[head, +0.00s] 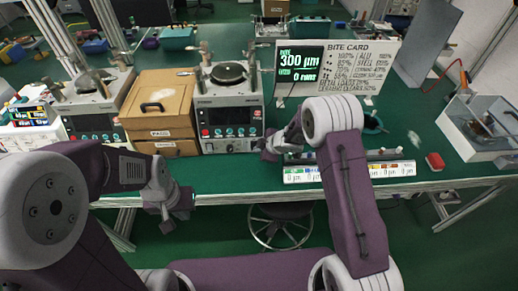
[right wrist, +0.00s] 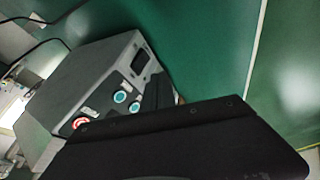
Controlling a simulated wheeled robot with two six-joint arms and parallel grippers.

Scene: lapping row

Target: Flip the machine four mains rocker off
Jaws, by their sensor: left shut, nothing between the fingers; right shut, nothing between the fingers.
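A grey lapping machine (head: 232,101) with a round plate on top and a display and buttons on its front stands mid-left in the head view. Its number is too small to read. The right wrist view shows a grey machine housing (right wrist: 90,75) with a red button, two teal buttons and a black rocker (right wrist: 140,62) near its edge. Which way the rocker is tilted I cannot tell. My right gripper (head: 270,150) is shut and empty at the machine's lower right front; its dark finger covers the lower wrist view. My left gripper (head: 178,204) is shut and empty, before the bench's front edge.
A wooden box (head: 158,104) stands left of the machine, with another machine (head: 92,103) beyond. A bite card board (head: 343,72) stands behind right. A labelled strip (head: 302,174) lies along the front edge. A red block (head: 435,161) and clear-sided case (head: 482,130) are at right.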

